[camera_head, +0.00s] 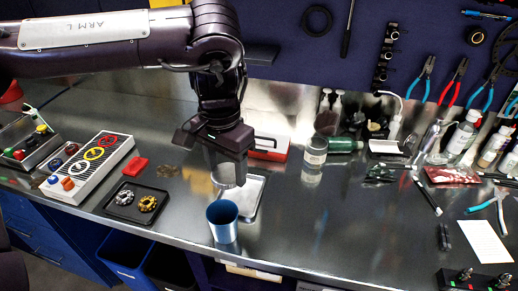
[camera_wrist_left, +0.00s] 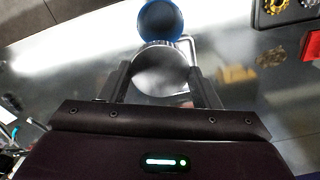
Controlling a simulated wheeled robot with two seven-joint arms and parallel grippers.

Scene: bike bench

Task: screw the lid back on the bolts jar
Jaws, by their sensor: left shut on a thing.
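My left gripper (camera_head: 228,172) reaches down over the bench, its fingers shut on a grey, round, jar-like thing (camera_head: 217,166). In the left wrist view, its round silver-grey top (camera_wrist_left: 160,72) lies between the two fingers (camera_wrist_left: 163,85). I cannot tell whether this top is a separate lid or part of the jar, or whether bolts are inside. The gripper hides much of it. A blue cup (camera_head: 223,222) stands just in front of it and also shows in the left wrist view (camera_wrist_left: 158,20). My right gripper is not in view.
A pale tray (camera_head: 257,189) lies beside the held thing. A black tray with gears (camera_head: 121,212) and a button box (camera_head: 87,166) are at left. A labelled jar (camera_head: 315,151) and a green bottle (camera_head: 345,145) stand at right.

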